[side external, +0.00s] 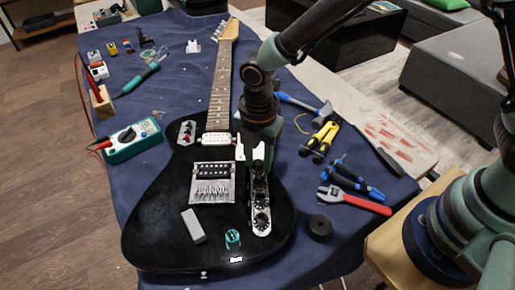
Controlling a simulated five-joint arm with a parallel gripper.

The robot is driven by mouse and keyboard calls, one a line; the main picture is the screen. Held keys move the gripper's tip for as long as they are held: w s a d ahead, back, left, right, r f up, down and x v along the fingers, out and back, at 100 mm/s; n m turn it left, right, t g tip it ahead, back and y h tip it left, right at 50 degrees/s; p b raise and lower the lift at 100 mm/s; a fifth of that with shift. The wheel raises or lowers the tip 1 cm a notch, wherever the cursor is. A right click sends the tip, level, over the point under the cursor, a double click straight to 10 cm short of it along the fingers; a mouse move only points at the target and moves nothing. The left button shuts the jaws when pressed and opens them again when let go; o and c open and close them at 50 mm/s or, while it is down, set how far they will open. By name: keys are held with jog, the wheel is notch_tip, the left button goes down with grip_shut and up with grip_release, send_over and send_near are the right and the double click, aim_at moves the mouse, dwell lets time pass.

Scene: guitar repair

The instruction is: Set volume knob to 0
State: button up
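The black electric guitar (160,225) lies flat on a blue cloth, its neck pointing to the back. A shiny control plate (257,231) on the right of its body carries several dark knobs. The front knob (262,219) and the one behind it (261,199) show clearly. I cannot tell which is the volume knob or read any marking. My gripper (258,160) points down over the rear end of the control plate. Its fingertips are small and dark there, so I cannot tell whether they are open, shut or touching a knob.
Pliers (322,137), a red-handled wrench (353,200) and a black tape roll (320,227) lie right of the guitar. A grey block (194,226) and a small teal cylinder (233,239) rest on its body. A multimeter (131,139) lies to the left.

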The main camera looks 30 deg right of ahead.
jog(key=shift+r, duration=0.15)
dwell(0.5)
grip_shut()
jog(key=n, duration=1.2)
grip_release()
